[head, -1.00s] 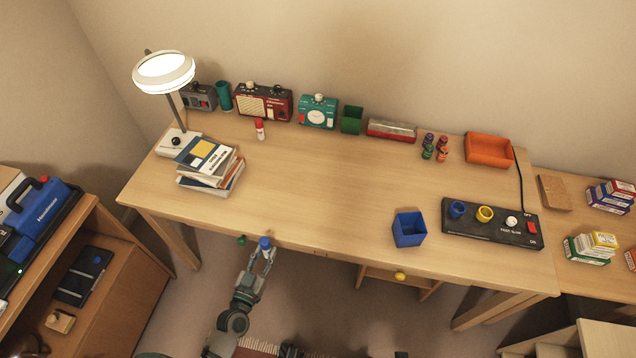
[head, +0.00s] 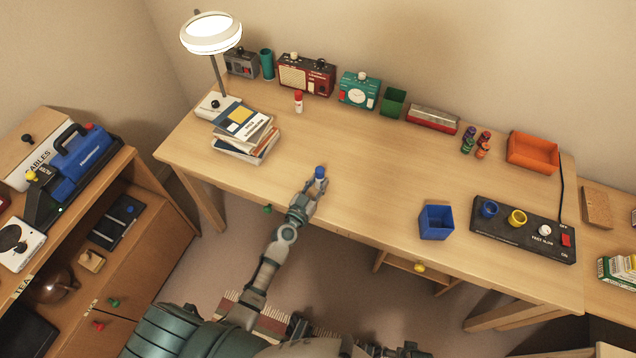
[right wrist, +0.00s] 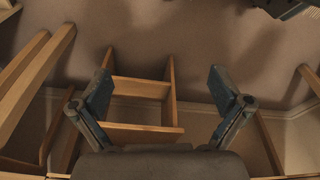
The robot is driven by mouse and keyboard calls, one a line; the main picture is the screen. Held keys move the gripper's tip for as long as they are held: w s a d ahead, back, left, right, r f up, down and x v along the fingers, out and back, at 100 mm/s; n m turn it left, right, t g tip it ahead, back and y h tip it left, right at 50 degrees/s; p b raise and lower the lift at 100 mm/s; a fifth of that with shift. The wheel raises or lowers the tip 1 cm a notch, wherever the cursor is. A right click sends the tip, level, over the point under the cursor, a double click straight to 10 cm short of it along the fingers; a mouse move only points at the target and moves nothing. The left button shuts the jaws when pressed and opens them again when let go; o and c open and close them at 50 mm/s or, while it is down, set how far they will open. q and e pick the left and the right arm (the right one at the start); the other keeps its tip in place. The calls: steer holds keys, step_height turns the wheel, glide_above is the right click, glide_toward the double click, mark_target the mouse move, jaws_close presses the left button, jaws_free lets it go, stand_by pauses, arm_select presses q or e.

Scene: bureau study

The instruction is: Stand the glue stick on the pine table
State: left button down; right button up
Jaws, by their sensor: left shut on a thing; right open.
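The glue stick (head: 320,174), small and white with a blue cap, is upright between the fingers of my left gripper (head: 314,185), which is shut on it. It shows over the front part of the pine table (head: 370,190), left of the middle. The fingers hide its lower part, so I cannot tell whether its base touches the top. My right gripper (right wrist: 162,92) is open and empty in the right wrist view, with table legs and floor beyond it.
Books (head: 243,138) and a lamp (head: 211,35) stand at the left. A red-capped white stick (head: 298,102) stands behind. A blue box (head: 436,222) and black switch panel (head: 522,228) are at the right. The table's middle is clear.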

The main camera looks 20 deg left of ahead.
arm_select(q)
steer(key=shift+s+d+r, duration=0.1)
steer(key=shift+d, duration=0.1)
steer(key=shift+a, duration=0.1)
steer(key=c, duration=0.9)
jaws_free()
steer(key=shift+a, duration=0.15)
steer(key=shift+o, duration=0.2)
